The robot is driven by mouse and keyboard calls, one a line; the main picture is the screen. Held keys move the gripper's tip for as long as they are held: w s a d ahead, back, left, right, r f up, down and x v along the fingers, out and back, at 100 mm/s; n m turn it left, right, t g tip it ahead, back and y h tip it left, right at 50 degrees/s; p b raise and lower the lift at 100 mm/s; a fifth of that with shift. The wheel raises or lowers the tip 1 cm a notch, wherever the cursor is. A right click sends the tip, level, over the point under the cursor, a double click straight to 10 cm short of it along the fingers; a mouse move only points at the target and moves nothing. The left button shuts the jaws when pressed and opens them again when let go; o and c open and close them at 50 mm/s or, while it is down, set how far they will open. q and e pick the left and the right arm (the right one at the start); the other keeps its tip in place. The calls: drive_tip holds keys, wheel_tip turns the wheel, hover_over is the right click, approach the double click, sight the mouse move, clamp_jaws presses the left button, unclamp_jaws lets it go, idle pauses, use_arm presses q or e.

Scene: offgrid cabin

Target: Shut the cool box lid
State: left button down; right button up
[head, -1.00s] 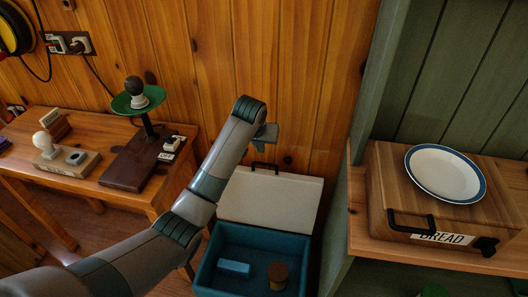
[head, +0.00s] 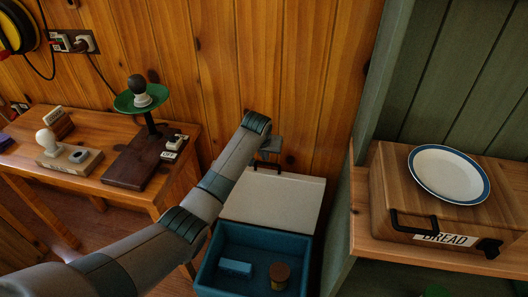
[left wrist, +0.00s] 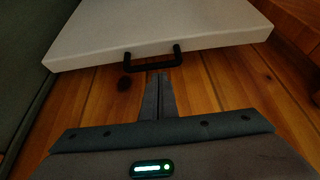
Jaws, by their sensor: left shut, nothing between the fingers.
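The cool box (head: 213,268) is a blue open box on the floor, in the lower middle of the head view. Its white lid (head: 270,201) stands open, leaning back toward the wooden wall. A black handle (head: 268,164) is on the lid's top edge; it also shows in the left wrist view (left wrist: 152,55). My left gripper (head: 270,147) is shut and empty, just above and behind the lid's handle edge. In the left wrist view its fingertips (left wrist: 158,77) point at the handle, with a small gap seeming to remain. My right gripper is not in view.
A light blue block (head: 235,267) and a brown-topped round jar (head: 279,274) lie inside the box. A shelf with a bread box (head: 400,215) and a plate (head: 449,172) is close on the right.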

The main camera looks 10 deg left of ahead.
use_arm(q)
drive_tip(key=shift+w+f, duration=0.3)
drive_tip(key=shift+f, duration=0.25)
drive_tip(key=shift+w+f, duration=0.1)
drive_tip(key=shift+f, duration=0.05)
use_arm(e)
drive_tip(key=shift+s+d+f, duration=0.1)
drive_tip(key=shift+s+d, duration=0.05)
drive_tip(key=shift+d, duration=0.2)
